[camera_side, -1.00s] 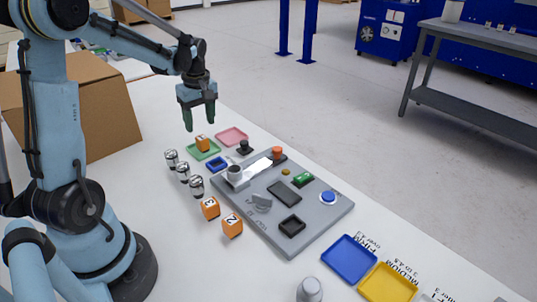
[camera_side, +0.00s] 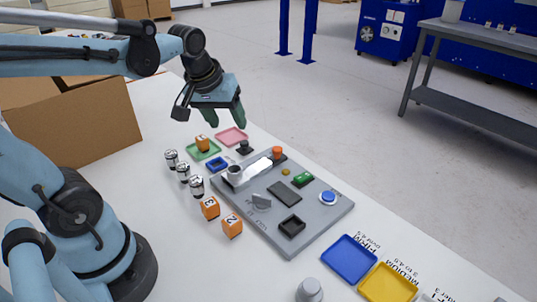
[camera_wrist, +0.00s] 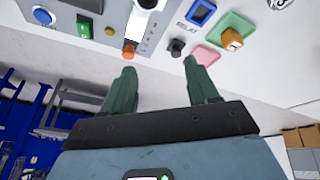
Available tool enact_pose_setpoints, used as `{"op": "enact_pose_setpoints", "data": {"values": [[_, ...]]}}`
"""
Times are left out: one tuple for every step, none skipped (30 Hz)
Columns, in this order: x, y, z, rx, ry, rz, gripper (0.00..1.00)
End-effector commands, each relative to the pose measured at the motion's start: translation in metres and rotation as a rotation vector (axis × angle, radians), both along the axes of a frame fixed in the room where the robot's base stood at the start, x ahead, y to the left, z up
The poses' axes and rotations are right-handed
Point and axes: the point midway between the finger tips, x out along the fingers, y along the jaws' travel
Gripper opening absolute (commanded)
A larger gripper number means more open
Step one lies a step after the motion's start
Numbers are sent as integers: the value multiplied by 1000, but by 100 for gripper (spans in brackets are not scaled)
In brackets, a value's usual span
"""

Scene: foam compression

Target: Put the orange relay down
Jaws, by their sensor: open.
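An orange relay (camera_side: 202,143), a small cube with a dark mark, sits on the green tray (camera_side: 214,150) at the far end of the white table. It also shows in the wrist view (camera_wrist: 231,38), on the green tray towards the upper right. Two more orange cubes with numbers, one marked 3 (camera_side: 210,208) and one marked 2 (camera_side: 232,225), stand on the table left of the grey panel. My gripper (camera_side: 213,112) is open and empty, in the air above the far end of the table, apart from the relay. Its two green fingers (camera_wrist: 160,66) show nothing between them.
A pink tray (camera_side: 232,136) and a blue frame (camera_side: 217,164) are near the green tray. Blue (camera_side: 350,257) and yellow (camera_side: 388,284) trays lie nearer.

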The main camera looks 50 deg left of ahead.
Motion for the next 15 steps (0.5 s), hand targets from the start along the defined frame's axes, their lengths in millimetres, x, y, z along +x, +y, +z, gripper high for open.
{"op": "enact_pose_setpoints", "data": {"values": [[-8, -18, -3, 27, -32, -108, 59], [-11, -26, -4, 44, -52, -168, 59], [-15, -37, -6, 66, -77, -241, 59], [-18, -44, -8, 83, -94, -293, 59], [-20, -50, -9, 98, -110, -339, 59], [-23, -57, -12, 117, -131, -396, 59], [-26, -62, -13, 130, -144, -433, 59], [-27, -66, -14, 142, -157, -463, 59], [-29, -70, -16, 154, -170, -499, 59], [-30, -73, -17, 161, -178, -520, 59], [-31, -75, -18, 168, -186, -537, 59], [-32, -77, -18, 174, -191, -553, 59], [-33, -78, -19, 178, -195, -562, 59], [-33, -78, -19, 180, -197, -568, 59], [-33, -79, -19, 182, -199, -572, 59]]}}
